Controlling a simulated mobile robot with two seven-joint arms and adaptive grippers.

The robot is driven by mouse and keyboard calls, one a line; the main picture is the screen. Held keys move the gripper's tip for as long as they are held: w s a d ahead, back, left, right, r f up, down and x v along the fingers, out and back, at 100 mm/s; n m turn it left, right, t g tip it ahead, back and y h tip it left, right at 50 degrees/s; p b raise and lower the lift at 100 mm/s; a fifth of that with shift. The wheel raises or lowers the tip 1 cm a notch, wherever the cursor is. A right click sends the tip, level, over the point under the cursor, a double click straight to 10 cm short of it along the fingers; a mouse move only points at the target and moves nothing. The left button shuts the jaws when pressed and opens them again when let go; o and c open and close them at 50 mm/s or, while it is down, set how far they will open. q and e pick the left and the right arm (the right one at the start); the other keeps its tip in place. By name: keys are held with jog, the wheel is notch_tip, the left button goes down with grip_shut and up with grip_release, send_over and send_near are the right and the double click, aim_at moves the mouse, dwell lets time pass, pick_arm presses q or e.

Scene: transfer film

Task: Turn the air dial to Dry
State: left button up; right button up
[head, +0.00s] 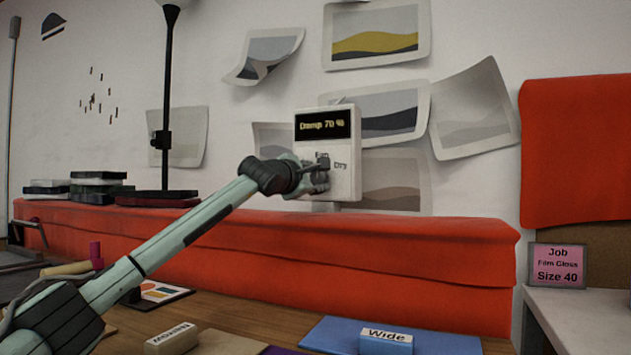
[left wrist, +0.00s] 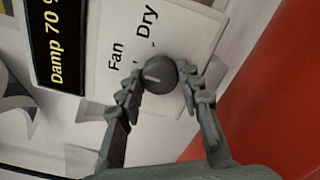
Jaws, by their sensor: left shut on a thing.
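The air control panel (head: 343,185) is a white box on the wall. Its dark display (head: 323,125) reads "Damp 70 %". Below are the labels "Fan" and "Dry". The round grey dial (left wrist: 161,73) carries a short pale mark that points to the left in the left wrist view, toward the "Fan" side, not at "Dry". My left gripper (head: 322,172) is at the panel and hides much of the dial in the head view. In the left wrist view, the left gripper (left wrist: 163,88) has its fingers shut on either side of the dial. My right gripper is not in view.
A red padded ledge (head: 300,255) runs below the panel. A black lamp stand (head: 166,100) and stacked boxes (head: 98,185) stand left. The table holds a blue mat (head: 340,335) with a "Wide" block (head: 386,341). A pink job sign (head: 557,266) stands right.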

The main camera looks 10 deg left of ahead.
pick_arm(q)
jog(key=m, duration=0.3)
jog(key=shift+m, duration=1.4)
jog(key=shift+m+p, duration=0.4)
jog(key=shift+m, duration=2.3)
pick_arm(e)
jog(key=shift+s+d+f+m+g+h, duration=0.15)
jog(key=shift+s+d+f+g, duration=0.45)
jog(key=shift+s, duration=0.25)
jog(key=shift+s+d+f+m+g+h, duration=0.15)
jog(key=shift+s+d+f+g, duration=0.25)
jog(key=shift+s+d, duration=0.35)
pick_arm(q)
jog(key=shift+p, duration=0.3)
